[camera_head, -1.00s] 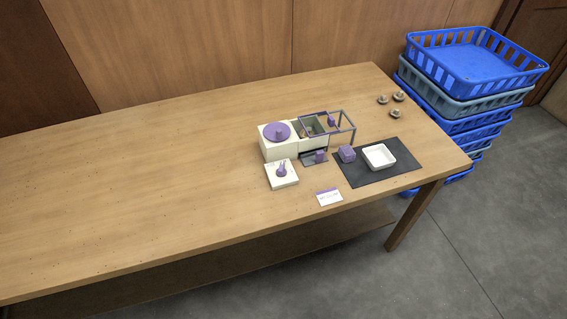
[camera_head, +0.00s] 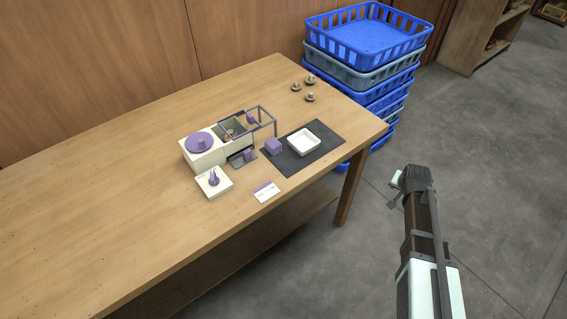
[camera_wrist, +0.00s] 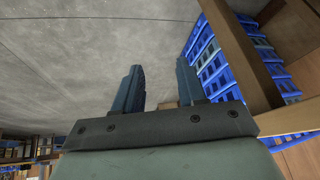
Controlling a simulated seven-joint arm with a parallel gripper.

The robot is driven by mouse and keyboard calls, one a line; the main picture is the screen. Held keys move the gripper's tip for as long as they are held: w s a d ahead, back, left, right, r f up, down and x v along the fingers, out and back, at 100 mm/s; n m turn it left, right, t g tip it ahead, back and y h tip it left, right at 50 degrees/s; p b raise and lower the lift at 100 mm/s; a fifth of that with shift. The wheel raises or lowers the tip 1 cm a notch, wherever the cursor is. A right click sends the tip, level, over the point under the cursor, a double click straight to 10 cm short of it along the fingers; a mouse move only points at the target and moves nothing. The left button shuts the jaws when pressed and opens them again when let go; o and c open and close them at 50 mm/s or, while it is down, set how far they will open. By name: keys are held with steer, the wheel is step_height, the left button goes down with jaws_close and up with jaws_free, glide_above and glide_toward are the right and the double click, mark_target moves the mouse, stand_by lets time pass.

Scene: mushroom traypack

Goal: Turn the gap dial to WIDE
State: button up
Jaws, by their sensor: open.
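The gap dial appears to be the purple pointed knob (camera_head: 213,178) on a low cream base (camera_head: 222,189) at the front of the machine. Its pointer setting and any markings are too small to read. The cream machine (camera_head: 203,159) behind it carries a round purple disc knob (camera_head: 200,142) on top. My gripper shows in the wrist view (camera_wrist: 158,90), its two dark fingers apart with nothing between them. In the head view my arm is at the right, over the floor beyond the table's end, well away from the dial.
A dark mat (camera_head: 295,165) holds a white tray (camera_head: 303,139) and a purple block (camera_head: 274,146). A small card (camera_head: 265,191) lies near the table's (camera_head: 110,195) front edge. Several mushrooms (camera_head: 310,97) sit at the back. Stacked crates (camera_head: 365,40) stand behind the table's right end. The left tabletop is clear.

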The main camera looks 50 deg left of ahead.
steer(key=a+r+n+t+y, duration=0.1)
steer(key=a+r+y, duration=0.1)
steer(key=a+r, duration=0.95)
steer(key=s+a+r, duration=0.1)
steer(key=s+a, duration=0.3)
steer(key=s, duration=0.1)
steer(key=s+a+r+n+g, duration=0.1)
steer(key=s+a+r, duration=0.1)
steer(key=s+a, duration=0.2)
steer(key=s+a+r+n+g, duration=0.1)
steer(key=s+a+r, duration=0.1)
steer(key=s+a, duration=0.3)
steer(key=shift+s+a, duration=0.35)
steer(key=shift+a, duration=0.2)
steer(key=s+a+r+n+g+h, duration=0.1)
steer(key=s+a, duration=0.2)
steer(key=s, duration=0.3)
steer(key=s+a+r+n+g, duration=0.1)
steer(key=s+a+r, duration=0.1)
steer(key=s, duration=0.3)
step_height(320, 180, up, 8)
steer(key=n+g+h, duration=0.2)
steer(key=n+h, duration=0.1)
steer(key=h, duration=0.1)
glide_above(212, 175)
step_height(212, 175, down, 13)
steer(key=shift+f, duration=0.2)
jaws_close()
